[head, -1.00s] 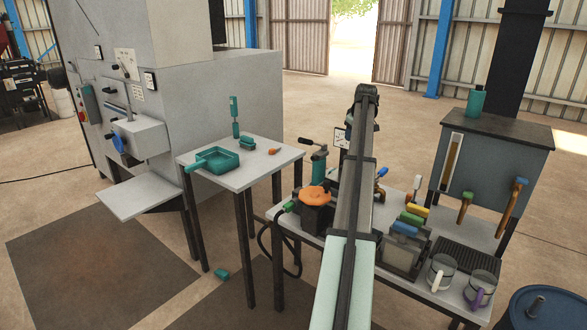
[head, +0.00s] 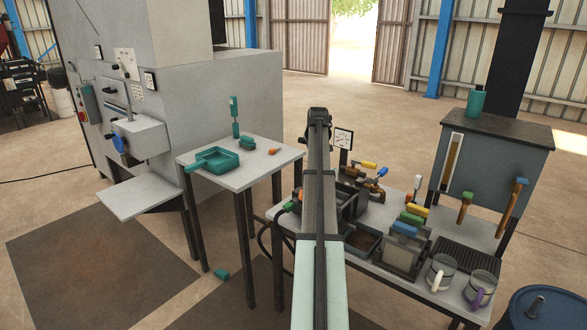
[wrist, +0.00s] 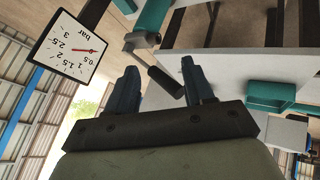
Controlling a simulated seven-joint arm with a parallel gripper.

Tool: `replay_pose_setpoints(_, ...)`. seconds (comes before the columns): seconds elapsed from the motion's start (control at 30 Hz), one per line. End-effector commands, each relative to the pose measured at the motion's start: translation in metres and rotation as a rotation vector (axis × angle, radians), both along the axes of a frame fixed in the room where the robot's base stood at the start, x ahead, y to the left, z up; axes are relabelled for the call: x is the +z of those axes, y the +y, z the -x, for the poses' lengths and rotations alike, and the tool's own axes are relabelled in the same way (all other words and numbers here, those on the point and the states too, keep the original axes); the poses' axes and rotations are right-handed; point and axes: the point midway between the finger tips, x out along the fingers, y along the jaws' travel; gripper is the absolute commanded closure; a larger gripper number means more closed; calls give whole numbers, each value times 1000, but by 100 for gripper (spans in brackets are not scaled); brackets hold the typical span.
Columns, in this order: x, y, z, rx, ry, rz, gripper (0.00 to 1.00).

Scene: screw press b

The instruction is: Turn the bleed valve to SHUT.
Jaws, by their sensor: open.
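My gripper (wrist: 159,68) is open in the wrist view, its two dark fingers apart with nothing held between them. A dark lever grip (wrist: 166,81) on a teal post (wrist: 154,16) shows beyond the fingers; I cannot tell its distance. In the head view my arm hides the gripper. No SHUT marking is readable, and I cannot tell which part is the bleed valve.
A pressure gauge (wrist: 73,47) marked in bar stands left of the fingers in the wrist view, its red needle near the low end. Yellow, green and blue handles (head: 405,228) and glass mugs (head: 440,273) crowd the bench. A teal tray (head: 217,160) sits on the side table.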

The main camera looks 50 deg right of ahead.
Motion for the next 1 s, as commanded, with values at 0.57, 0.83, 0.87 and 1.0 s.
replay_pose_setpoints(0.57, -64, 55, -40, 18, 4, -45, 48)
replay_pose_setpoints(0.83, -85, 73, -51, 24, 9, -65, 48)
replay_pose_setpoints(0.87, -87, 75, -51, 25, 9, -67, 48)
replay_pose_setpoints(1.0, -91, 78, -53, 26, 10, -71, 48)
